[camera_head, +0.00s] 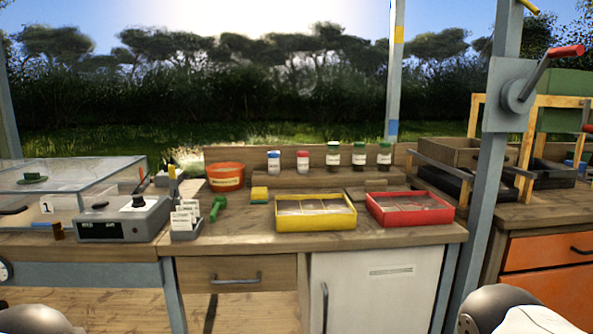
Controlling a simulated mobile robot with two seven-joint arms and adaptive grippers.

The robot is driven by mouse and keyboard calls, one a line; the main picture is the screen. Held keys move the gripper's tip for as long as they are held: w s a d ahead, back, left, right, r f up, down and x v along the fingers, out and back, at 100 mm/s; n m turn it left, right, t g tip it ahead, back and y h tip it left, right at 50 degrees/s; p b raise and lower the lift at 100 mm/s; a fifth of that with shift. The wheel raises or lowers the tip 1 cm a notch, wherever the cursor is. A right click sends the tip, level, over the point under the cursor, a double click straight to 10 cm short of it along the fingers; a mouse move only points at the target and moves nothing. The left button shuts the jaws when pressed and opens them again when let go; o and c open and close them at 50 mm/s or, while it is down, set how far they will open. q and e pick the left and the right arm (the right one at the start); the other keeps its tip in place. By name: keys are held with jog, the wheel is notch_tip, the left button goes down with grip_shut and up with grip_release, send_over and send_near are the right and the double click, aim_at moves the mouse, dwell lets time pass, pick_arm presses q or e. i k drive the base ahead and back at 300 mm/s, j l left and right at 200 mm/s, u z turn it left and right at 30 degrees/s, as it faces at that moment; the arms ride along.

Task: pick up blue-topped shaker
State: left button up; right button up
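The blue-topped shaker (273,162) is a small white container with a blue cap. It stands upright on the wooden shelf at the back of the workbench, leftmost in a row. A red-topped shaker (303,161) stands just to its right. Neither of my grippers is in view. Only rounded parts of my own arms show at the bottom left and bottom right edges, well apart from the shaker.
Dark-capped jars (359,157) continue the row rightward. In front are a yellow tray (318,223), a red tray (410,215) and a sponge (259,194). An orange tub (225,177) stands left. A grey post (483,170) rises at right.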

aim_at(273, 157)
jog(key=i+l+u, duration=0.1)
jog(key=i+u, duration=0.3)
jog(key=i+l+u, duration=0.2)
jog(key=u, duration=0.15)
